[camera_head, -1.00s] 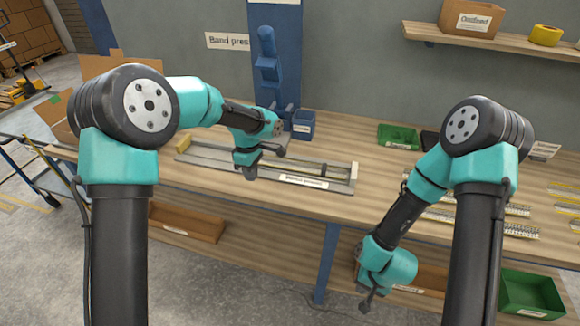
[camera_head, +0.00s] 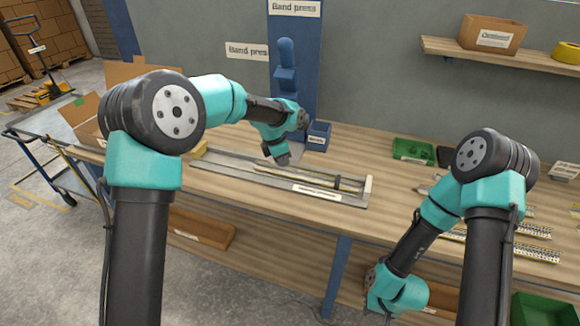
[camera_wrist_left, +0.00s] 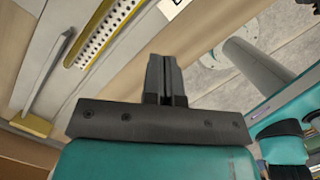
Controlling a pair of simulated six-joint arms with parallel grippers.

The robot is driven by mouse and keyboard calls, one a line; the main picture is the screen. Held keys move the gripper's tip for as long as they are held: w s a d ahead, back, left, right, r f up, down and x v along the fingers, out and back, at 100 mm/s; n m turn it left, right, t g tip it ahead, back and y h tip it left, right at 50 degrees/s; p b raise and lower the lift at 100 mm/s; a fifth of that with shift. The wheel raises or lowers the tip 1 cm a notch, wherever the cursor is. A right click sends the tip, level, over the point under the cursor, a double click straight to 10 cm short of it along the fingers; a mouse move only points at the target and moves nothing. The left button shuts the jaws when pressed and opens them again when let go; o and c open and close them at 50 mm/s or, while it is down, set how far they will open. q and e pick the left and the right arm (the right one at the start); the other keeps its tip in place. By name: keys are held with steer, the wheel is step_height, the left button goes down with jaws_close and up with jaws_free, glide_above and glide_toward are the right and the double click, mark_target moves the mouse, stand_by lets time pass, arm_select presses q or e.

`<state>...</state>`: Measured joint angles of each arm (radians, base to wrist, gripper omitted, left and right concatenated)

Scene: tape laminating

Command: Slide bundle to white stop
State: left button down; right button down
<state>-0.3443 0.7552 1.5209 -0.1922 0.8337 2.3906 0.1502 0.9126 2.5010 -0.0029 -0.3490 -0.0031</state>
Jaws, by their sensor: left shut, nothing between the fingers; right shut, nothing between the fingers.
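The bundle (camera_head: 318,179) is a long, thin strip stack with yellow edges. It lies in a grey tray (camera_head: 222,172) on the bench, with a dark clip-like piece near its right end. The white stop (camera_head: 368,186) stands at the tray's right end. Whether the bundle touches it is too small to tell. My left gripper (camera_head: 281,161) is shut and empty over the bundle's left part; contact is unclear. In the left wrist view its fingers (camera_wrist_left: 164,75) are together, beside a perforated, yellow-edged strip (camera_wrist_left: 102,38). My right gripper (camera_head: 388,316) is shut, low in front of the bench.
A yellow block (camera_head: 198,149) sits at the tray's left end. A green bin (camera_head: 413,150) and several strips (camera_head: 535,252) lie to the right.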

mark_target(306, 180)
arm_select(q)
steer(key=x, duration=0.9)
steer(key=shift+f, duration=0.25)
steer(key=d, duration=0.1)
steer(key=w+d, duration=0.1)
steer(key=shift+d+r, duration=0.1)
steer(key=shift+d, duration=0.2)
steer(key=shift+w+d, duration=0.2)
steer(key=shift+d, duration=0.4)
steer(key=shift+w+d, duration=0.2)
steer(key=shift+d, duration=0.25)
steer(key=shift+w+d, duration=0.15)
steer(key=shift+d, duration=0.35)
steer(key=shift+a, duration=0.15)
